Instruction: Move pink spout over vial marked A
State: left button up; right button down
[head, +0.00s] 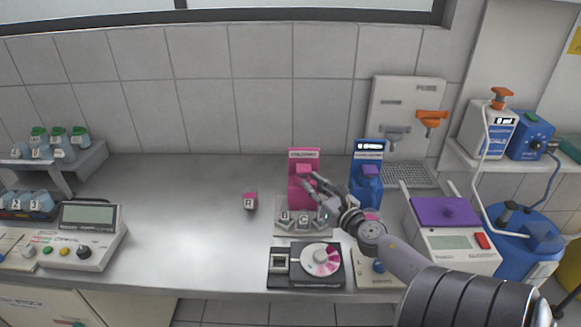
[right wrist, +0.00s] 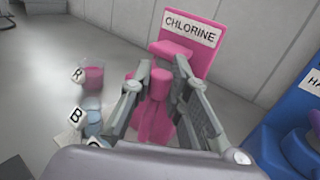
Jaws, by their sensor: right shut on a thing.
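The pink dispenser (head: 304,163), labelled CHLORINE (right wrist: 190,28), stands at the back of the counter. Its pink spout (right wrist: 158,85) sticks out toward me, between the fingers of my right gripper (head: 318,187). That gripper (right wrist: 158,80) is closed around the spout. Small labelled vials stand on a grey tray (head: 283,233) in front of the dispenser. I cannot make out a label A; the gripper and arm hide part of the tray. My left gripper is not in view.
A blue dispenser (head: 367,180) is close on the right. A black device with a pink-and-white dial (head: 319,259) sits in front.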

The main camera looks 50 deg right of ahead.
jog(key=shift+a+f+y, duration=0.15)
jog(key=shift+a+y, duration=0.1)
jog(key=shift+y, duration=0.05)
jog(key=c, duration=1.6)
grip_release()
jog(key=shift+w+a, duration=0.1)
jog(key=shift+w, duration=0.05)
jog(key=shift+c, duration=0.2)
jog(key=shift+o, duration=0.8)
jog(key=shift+s, duration=0.45)
jog(key=v, duration=1.1)
jog(key=shift+s, duration=0.1)
